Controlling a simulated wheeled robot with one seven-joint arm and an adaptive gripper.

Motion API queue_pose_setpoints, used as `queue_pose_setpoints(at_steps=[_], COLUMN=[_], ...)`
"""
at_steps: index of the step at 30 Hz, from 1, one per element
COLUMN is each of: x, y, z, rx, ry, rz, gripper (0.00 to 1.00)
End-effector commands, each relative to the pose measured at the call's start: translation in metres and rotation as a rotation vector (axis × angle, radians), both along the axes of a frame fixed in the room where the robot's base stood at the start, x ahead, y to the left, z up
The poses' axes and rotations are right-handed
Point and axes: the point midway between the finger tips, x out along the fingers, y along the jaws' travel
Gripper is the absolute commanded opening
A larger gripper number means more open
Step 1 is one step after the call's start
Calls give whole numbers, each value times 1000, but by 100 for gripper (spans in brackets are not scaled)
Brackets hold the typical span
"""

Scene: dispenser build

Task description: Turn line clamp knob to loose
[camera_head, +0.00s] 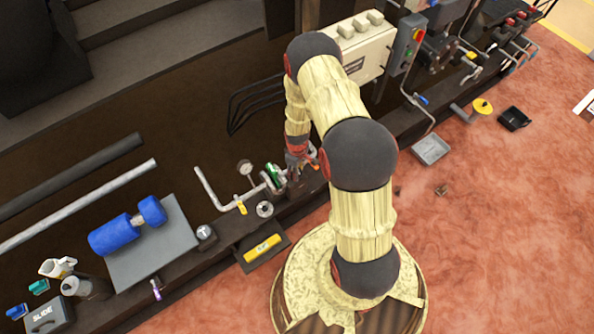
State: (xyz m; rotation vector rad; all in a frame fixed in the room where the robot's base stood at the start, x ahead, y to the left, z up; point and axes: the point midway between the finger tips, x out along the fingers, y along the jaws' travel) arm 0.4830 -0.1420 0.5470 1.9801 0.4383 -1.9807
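My gripper (299,168) is at the end of my arm, low over the bench beside a pipe assembly (215,190). It is small and dark here, and partly hidden by my wrist, so I cannot tell whether its fingers are open or shut. A green part (275,172) on the pipe is just left of my gripper, and a small orange piece (314,164) shows to its right. I cannot tell which part is the line clamp knob, or whether my gripper touches it.
A round gauge (245,168) and a yellow valve handle (240,206) are on the pipe. A yellow level (262,248) lies in a dark tray at the bench's front edge.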

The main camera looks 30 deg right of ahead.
Motion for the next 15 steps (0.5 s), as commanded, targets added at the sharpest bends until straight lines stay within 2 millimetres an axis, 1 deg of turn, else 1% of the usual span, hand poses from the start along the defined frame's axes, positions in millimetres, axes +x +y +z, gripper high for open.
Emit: queue_pose_setpoints(at_steps=[15], x=[0], y=[0], z=[0], rx=[0], ry=[0], rz=[490], gripper=[10])
